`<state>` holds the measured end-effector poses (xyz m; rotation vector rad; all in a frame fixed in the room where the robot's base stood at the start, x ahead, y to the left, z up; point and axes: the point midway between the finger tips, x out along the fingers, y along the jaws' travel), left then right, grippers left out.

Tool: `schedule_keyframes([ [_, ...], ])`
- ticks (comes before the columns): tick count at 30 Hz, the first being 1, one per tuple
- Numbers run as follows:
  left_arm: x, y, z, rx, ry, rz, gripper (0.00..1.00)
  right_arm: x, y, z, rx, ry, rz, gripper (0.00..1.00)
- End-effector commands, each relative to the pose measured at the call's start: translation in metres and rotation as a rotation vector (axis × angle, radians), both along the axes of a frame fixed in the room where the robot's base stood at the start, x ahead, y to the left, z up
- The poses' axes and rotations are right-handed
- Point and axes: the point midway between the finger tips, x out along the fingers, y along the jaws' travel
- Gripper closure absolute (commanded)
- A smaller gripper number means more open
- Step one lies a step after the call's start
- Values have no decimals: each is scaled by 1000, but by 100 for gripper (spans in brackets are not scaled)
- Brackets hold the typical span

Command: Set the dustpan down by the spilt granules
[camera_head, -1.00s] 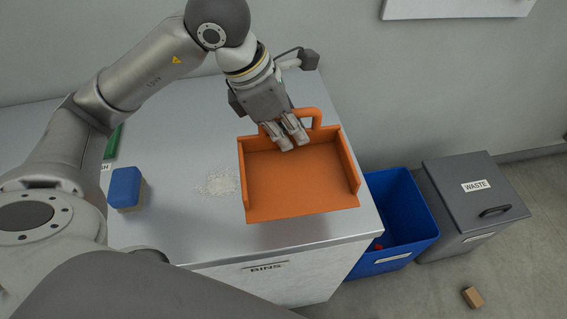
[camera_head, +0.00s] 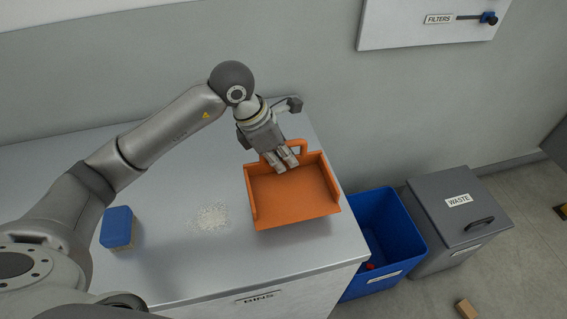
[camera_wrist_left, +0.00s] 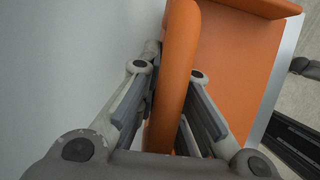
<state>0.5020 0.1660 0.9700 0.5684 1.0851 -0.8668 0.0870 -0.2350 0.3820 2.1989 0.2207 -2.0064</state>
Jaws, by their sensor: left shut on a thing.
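The orange dustpan (camera_head: 293,196) is at the right part of the metal counter, its open edge toward the front. My left gripper (camera_head: 283,163) is shut on its handle at the back. In the left wrist view the fingers lie on both sides of the orange handle (camera_wrist_left: 176,75). The pan looks level; I cannot tell whether it touches the counter or hangs just above it. The white spilt granules (camera_head: 212,216) lie in a small pile on the counter, to the left of the pan with a gap between. My right gripper is not in view.
A blue and tan block (camera_head: 118,228) stands left of the granules on the counter (camera_head: 180,262). Beyond the counter's right edge are a blue bin (camera_head: 402,238) and a grey waste box (camera_head: 447,200) on the floor. A small brown block (camera_head: 466,308) lies on the floor.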

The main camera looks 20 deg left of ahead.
Motion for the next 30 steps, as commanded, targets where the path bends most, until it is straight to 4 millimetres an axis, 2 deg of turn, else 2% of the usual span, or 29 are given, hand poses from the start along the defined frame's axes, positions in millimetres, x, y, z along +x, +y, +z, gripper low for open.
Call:
schedule_keyframes([
  [7,15,5,-18,-1,3,3,100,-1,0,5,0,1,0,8],
  [14,14,4,-44,-2,1,1,100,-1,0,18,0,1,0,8],
  [25,14,4,-50,-1,-2,0,100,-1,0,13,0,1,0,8],
  [26,14,4,-50,-1,-2,0,91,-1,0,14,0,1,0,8],
  [30,14,4,-49,-2,-1,0,73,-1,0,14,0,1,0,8],
])
